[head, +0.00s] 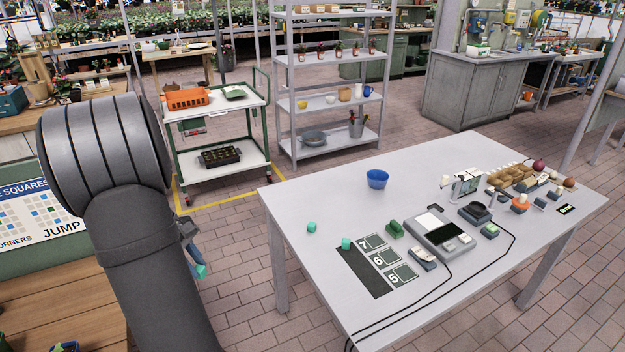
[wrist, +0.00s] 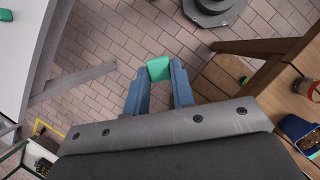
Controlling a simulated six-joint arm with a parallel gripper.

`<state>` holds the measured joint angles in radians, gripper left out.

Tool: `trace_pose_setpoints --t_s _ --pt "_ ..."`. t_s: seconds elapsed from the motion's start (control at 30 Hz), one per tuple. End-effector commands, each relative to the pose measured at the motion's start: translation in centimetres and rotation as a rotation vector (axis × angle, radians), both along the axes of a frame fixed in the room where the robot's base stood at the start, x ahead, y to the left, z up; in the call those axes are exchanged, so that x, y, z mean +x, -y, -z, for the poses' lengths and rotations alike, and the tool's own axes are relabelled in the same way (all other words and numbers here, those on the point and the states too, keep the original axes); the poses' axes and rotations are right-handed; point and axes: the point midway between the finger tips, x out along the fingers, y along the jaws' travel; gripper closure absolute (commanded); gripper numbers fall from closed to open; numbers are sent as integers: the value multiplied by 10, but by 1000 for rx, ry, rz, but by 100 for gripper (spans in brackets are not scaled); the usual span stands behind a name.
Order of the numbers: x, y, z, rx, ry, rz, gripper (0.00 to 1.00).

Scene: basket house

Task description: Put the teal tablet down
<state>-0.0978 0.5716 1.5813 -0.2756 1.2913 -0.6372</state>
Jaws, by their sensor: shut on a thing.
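My gripper (head: 196,263) is shut on a small teal tablet (head: 201,271), seen low beside my arm in the head view. In the wrist view the teal tablet (wrist: 158,68) sits between the two blue fingertips of my gripper (wrist: 158,80). Brick floor shows beyond it, between the grey table and a wooden bench. Two similar teal pieces are apart from my gripper: one lies on the table (head: 311,227), and another (head: 346,243) is at the corner of a dark panel beside numbered squares.
A wooden bench (wrist: 285,85) stands right in the wrist view. A green-framed cart (head: 215,150) stands behind.

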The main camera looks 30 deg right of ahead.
Motion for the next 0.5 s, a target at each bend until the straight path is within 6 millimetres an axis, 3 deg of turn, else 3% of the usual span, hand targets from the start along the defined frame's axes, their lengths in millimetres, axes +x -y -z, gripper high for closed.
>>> trace_pose_setpoints --t_s 0.1,0.5 --pt "-4 47 0 0 0 90 99" --pt "-46 186 -1 0 0 364 99"
